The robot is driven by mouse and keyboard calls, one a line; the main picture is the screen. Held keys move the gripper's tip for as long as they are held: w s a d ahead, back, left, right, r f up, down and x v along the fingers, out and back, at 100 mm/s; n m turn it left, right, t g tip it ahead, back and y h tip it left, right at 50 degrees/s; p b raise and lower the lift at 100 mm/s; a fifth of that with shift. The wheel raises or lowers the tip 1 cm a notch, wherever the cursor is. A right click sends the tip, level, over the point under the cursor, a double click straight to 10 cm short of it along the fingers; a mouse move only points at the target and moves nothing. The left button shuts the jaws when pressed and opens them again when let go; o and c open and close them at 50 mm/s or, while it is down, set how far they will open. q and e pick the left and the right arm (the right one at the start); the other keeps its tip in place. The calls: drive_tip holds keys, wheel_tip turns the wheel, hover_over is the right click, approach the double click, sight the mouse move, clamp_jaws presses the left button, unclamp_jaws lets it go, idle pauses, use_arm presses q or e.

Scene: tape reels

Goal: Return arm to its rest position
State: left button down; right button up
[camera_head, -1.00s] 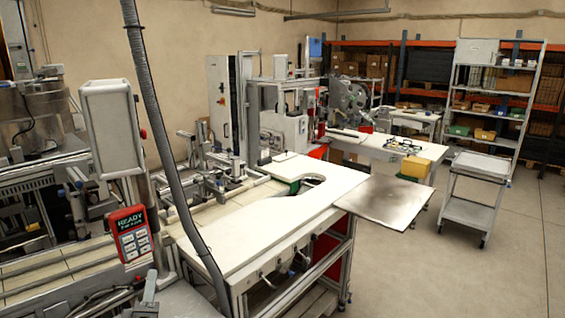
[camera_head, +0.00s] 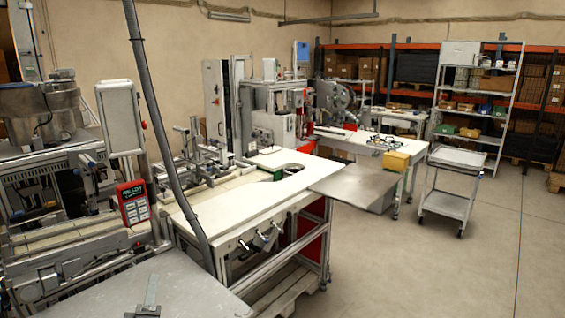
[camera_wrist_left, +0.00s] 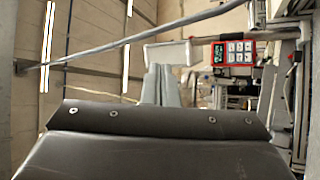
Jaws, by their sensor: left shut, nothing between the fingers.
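My left gripper (camera_head: 151,292) shows at the bottom edge of the head view, in front of a grey metal surface. Only its narrow fingers and part of its dark body are in frame. In the left wrist view the gripper's two grey fingers (camera_wrist_left: 159,85) lie side by side, shut, with nothing between them. The rest of my left arm is out of the head view. My right gripper is in neither view.
A grey metal surface (camera_head: 110,290) fills the lower left. A white worktable (camera_head: 235,205) stands beyond it. A hanging grey hose (camera_head: 158,120) crosses in front. A red handheld control panel (camera_head: 133,201) is at left. Open floor (camera_head: 430,270) lies at right.

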use_arm(q)
wheel_tip(320, 180, down, 17)
drive_tip(key=m+g+h+b, duration=0.2)
drive_tip(key=m+g, duration=0.1)
drive_tip(key=m, duration=0.1)
drive_tip(key=s+a+f+m+g+b, duration=0.15)
drive_tip(key=s+f+g, duration=0.35)
drive_tip(key=f, duration=0.9)
drive_tip(key=s+f+m+g+b, duration=0.25)
drive_tip(key=s+f, duration=0.35)
drive_tip(key=f, duration=0.7)
drive_tip(key=s+f+m+g+b, duration=0.2)
drive_tip(key=s+f+m+g, duration=0.3)
drive_tip(key=s+f, duration=1.35)
drive_tip(key=s+f+m+g, duration=0.1)
drive_tip(key=s+f+g, duration=0.1)
drive_tip(key=s, duration=0.8)
drive_tip(key=s+f+m+g+b, duration=0.1)
drive_tip(key=s+f+g, duration=0.2)
drive_tip(key=s, duration=0.7)
wheel_tip(320, 180, down, 2)
drive_tip(key=shift+s+a+f+g+b, duration=0.1)
drive_tip(key=shift+s+a+g+b, duration=0.15)
drive_tip(key=shift+a+g+b, duration=0.1)
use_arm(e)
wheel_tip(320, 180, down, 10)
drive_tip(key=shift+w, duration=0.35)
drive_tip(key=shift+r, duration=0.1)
